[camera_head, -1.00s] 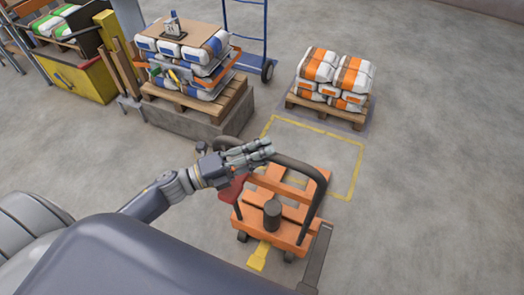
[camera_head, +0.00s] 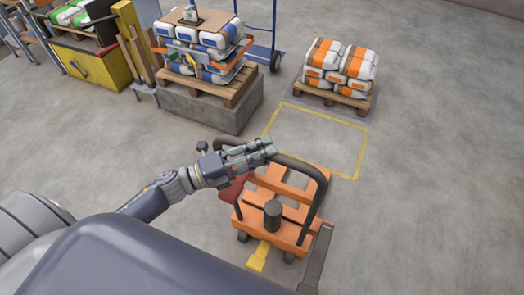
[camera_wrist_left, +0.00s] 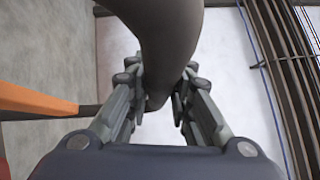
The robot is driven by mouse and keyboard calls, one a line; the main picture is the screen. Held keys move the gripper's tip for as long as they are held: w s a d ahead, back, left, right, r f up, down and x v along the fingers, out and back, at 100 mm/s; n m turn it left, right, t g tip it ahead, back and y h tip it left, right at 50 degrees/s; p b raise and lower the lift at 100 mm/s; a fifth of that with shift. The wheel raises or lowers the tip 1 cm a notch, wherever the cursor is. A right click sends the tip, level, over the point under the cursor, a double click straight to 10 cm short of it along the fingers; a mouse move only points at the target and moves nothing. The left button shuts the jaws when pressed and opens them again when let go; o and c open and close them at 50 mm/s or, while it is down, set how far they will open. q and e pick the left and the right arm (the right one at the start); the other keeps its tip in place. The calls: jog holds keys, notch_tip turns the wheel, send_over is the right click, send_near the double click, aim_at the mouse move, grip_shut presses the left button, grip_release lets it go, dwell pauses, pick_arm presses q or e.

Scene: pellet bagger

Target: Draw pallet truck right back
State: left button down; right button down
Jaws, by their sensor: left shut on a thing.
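The orange pallet truck (camera_head: 270,224) stands on the floor just in front of me, with its black loop handle (camera_head: 316,172) towards me. My left gripper (camera_head: 268,150) is shut on the top bar of that handle. In the left wrist view the dark handle bar (camera_wrist_left: 168,40) passes between the two fingers (camera_wrist_left: 158,105). The truck's forks are partly hidden by the handle and frame. My right gripper is not in view.
A yellow floor outline (camera_head: 340,128) lies empty beyond the truck. Behind it a pallet (camera_head: 334,96) holds orange-striped bags. Another loaded pallet (camera_head: 232,92) stands on a grey plinth (camera_head: 205,110) at upper left. Open floor (camera_head: 440,170) lies to the right.

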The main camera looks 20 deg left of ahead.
pick_arm(q)
jog(key=c, duration=1.4)
grip_release()
jog(key=shift+s+a+f, duration=0.1)
jog(key=shift+a, duration=0.1)
jog(key=v, duration=1.1)
jog(key=shift+s+a, duration=0.15)
jog(key=shift+s, duration=0.1)
